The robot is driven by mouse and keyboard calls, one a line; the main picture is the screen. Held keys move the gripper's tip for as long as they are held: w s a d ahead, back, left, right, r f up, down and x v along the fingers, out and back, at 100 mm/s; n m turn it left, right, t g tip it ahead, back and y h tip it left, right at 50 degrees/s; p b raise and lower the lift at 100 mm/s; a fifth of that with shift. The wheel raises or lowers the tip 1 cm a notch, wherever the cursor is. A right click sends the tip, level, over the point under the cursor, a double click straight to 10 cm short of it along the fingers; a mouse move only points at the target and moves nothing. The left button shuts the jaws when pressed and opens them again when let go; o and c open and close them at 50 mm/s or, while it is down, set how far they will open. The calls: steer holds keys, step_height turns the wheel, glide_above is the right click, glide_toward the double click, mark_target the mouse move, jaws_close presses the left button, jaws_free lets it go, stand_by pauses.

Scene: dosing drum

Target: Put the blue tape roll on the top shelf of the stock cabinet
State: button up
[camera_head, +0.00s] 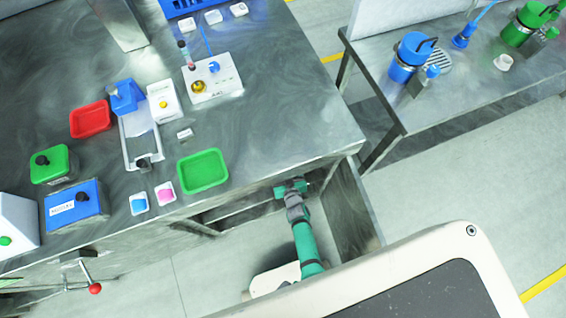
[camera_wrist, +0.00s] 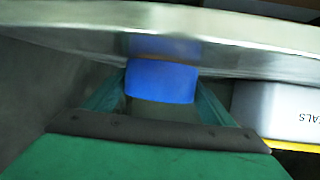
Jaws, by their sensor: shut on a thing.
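The blue tape roll (camera_wrist: 161,82) is between the two fingers of my gripper (camera_wrist: 160,95) in the wrist view, which is shut on it. The roll is close to a metal edge (camera_wrist: 230,52) just beyond it; I cannot tell whether they touch. In the head view my gripper (camera_head: 291,186) is at the front edge of the metal bench, by an open-fronted metal unit below the top, which may be the stock cabinet (camera_head: 352,210). The roll cannot be made out in the head view, and the shelves are mostly hidden under the bench top.
A white box (camera_wrist: 280,112) with lettering stands to the right in the wrist view, above a yellow strip. On the bench top are a green tray (camera_head: 203,170), a red tray (camera_head: 91,119) and several devices. A second bench (camera_head: 450,85) stands at the upper right.

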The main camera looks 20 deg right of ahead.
stand_by(0.3)
steer(key=o, duration=1.1)
steer(key=shift+f, duration=0.1)
steer(key=shift+s+d+r, duration=0.1)
steer(key=shift+s+r, duration=0.1)
steer(key=shift+s, duration=0.1)
steer(key=v, duration=1.1)
steer(key=shift+s+r, duration=0.1)
steer(key=shift+s, duration=0.15)
steer(key=s+a+r, duration=0.4)
steer(key=s+r, duration=0.1)
steer(key=r, duration=0.6)
steer(key=s+a+r+t, duration=0.1)
steer(key=s+a+r, duration=0.4)
steer(key=r, duration=0.7)
steer(key=s+a+r+n+t+y, duration=0.1)
steer(key=s+a+r, duration=0.4)
steer(key=r, duration=0.7)
steer(key=shift+f+v, duration=0.2)
steer(key=shift+v, duration=0.7)
